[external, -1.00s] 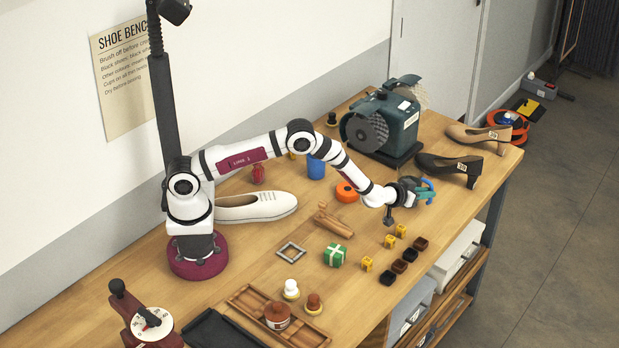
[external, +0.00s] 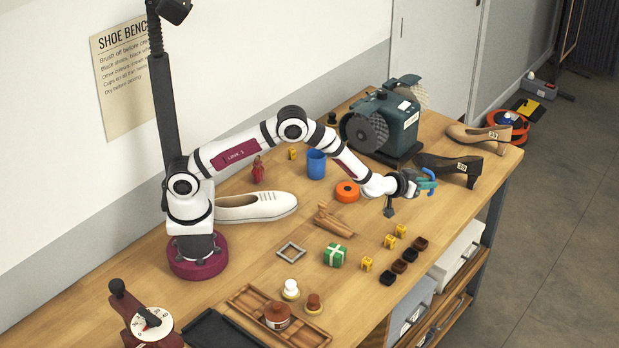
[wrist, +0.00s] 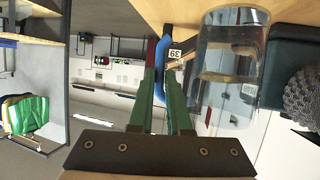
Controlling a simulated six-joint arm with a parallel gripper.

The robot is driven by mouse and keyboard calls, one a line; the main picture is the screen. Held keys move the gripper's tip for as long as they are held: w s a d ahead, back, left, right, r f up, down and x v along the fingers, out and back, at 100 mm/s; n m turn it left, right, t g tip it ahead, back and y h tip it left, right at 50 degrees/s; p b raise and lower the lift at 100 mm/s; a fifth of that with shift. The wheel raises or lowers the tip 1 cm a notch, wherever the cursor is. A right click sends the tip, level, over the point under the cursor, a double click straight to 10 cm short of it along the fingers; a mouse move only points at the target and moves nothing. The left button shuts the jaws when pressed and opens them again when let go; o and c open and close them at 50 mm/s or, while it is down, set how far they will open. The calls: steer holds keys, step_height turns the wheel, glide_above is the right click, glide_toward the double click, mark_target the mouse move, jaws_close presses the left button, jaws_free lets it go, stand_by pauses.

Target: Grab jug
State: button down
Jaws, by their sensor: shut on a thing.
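The jug is a clear vessel (wrist: 232,45) with a blue handle (wrist: 164,60), seen at the upper middle of the wrist view. My gripper (wrist: 166,82) has green fingers closed on the blue handle, with the clear body to the right of them. In the external view the blue handle (external: 432,182) shows at the fingertips of my gripper (external: 420,184), near the bench's right edge, in front of the dark shoe. The clear body is hard to make out there. I cannot tell how far its base is from the bench.
A black shoe (external: 449,165) and a tan shoe (external: 480,134) stand close behind my gripper. A green grinding machine (external: 385,125) is behind to the left. The bench edge is close on the right.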

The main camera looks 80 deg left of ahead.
steer(key=s+d+r, duration=0.3)
steer(key=d+r, duration=0.2)
steer(key=d, duration=0.3)
steer(key=shift+d+r, duration=0.2)
stand_by(1.6)
